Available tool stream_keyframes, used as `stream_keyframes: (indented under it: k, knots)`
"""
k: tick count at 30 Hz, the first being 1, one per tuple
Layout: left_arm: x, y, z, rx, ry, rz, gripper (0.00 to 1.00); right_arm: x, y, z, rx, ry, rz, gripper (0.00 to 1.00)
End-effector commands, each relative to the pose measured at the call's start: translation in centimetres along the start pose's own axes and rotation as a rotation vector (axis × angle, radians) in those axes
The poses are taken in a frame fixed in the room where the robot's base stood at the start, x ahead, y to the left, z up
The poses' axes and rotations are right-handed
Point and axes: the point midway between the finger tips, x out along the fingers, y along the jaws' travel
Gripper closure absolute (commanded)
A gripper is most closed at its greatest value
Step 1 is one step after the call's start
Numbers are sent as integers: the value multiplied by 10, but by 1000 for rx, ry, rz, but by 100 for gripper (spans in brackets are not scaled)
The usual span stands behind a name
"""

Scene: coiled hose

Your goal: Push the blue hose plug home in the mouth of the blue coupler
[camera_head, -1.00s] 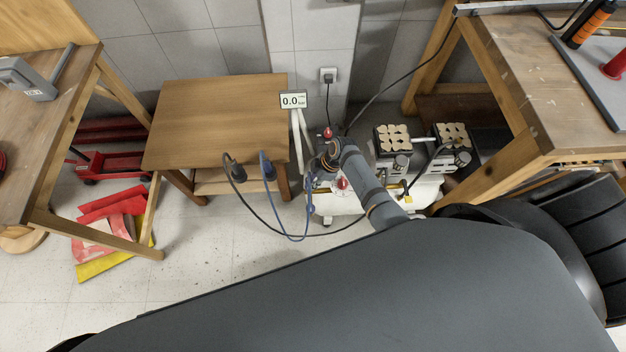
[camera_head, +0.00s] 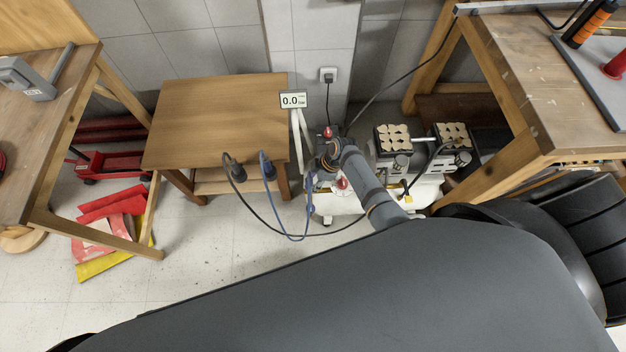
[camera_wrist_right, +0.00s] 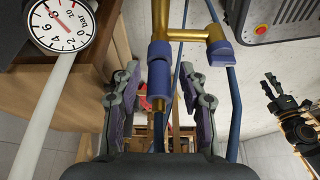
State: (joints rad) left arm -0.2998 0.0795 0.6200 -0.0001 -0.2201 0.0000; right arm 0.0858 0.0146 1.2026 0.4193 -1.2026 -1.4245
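My right gripper (camera_wrist_right: 160,100) has its two fingers apart, on either side of a blue collar (camera_wrist_right: 160,82) at the end of a brass fitting (camera_wrist_right: 187,34). A gap shows beside the collar, and a narrow brass and blue piece lies below it between the fingers. I cannot tell plug from coupler there, nor how deep any plug sits. A second blue collar (camera_wrist_right: 221,52) is to the right. In the head view the blue hose (camera_head: 291,238) loops from the small table's edge up to my right gripper (camera_head: 324,158), where details are too small.
A white compressor (camera_head: 345,205) stands beneath my right arm. A gauge (camera_wrist_right: 61,24) is at the wrist view's upper left. A display (camera_head: 293,100) reads 0.0. The wooden table (camera_head: 215,120) is left, a workbench (camera_head: 510,85) right. A black hose (camera_head: 262,218) also hangs there.

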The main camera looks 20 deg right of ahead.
Motion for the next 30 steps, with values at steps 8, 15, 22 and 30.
stream_keyframes:
  k: [8,15,22,30]
  knots:
    - [0,-2,0,1,0,-2,60,-1,1,0,-1,1,1,52]
    - [0,-2,0,0,0,-2,60,-31,1,0,-3,-1,5,52]
    - [0,-1,0,0,0,-1,60,-87,1,0,-3,-1,4,52]
    - [0,0,0,0,0,0,60,-119,0,0,-1,0,1,52]
